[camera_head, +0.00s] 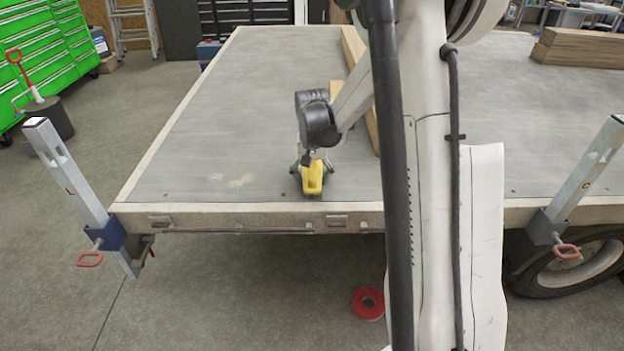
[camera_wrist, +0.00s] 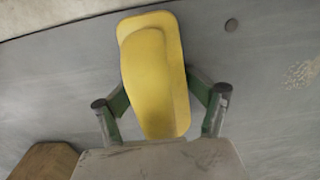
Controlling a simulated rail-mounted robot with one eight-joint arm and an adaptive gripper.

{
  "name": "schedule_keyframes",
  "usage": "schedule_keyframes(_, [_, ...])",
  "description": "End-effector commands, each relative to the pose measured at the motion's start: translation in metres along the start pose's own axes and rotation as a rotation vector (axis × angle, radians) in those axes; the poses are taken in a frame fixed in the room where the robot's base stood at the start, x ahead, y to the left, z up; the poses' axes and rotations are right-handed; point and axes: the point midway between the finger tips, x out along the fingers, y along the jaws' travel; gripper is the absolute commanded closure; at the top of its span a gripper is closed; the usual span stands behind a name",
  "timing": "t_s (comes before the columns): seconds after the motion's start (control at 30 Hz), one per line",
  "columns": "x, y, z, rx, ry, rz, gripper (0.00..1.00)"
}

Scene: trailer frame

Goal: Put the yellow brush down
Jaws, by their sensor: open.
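The yellow brush (camera_head: 313,177) is on the grey deck of the trailer (camera_head: 245,120), close to its front edge. My gripper (camera_head: 311,170) is right at the brush, pointing down. In the wrist view the brush (camera_wrist: 155,75) lies between my two fingers, its yellow back toward the camera. My gripper (camera_wrist: 162,108) is open, with one green and grey finger on each side of the brush. A narrow gap seems to show beside each finger. The brush's underside is hidden, but it appears to rest on the deck.
Wooden beams (camera_head: 362,85) lie on the deck behind my arm, and a plank stack (camera_head: 580,46) is at the back right. Metal posts (camera_head: 68,180) stand at the trailer's front edge. A red roll (camera_head: 368,303) lies on the floor. The deck left of the brush is clear.

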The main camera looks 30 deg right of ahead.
Motion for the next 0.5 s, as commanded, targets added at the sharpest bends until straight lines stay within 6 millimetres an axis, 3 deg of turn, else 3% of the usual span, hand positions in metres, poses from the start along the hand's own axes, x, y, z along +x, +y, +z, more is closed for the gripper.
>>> schedule_keyframes(0.17, [-0.012,0.0,0.0,0.0,0.001,0.0,0.39])
schedule_keyframes(0.5, [-0.08,0.0,0.0,0.0,0.001,0.0,0.39])
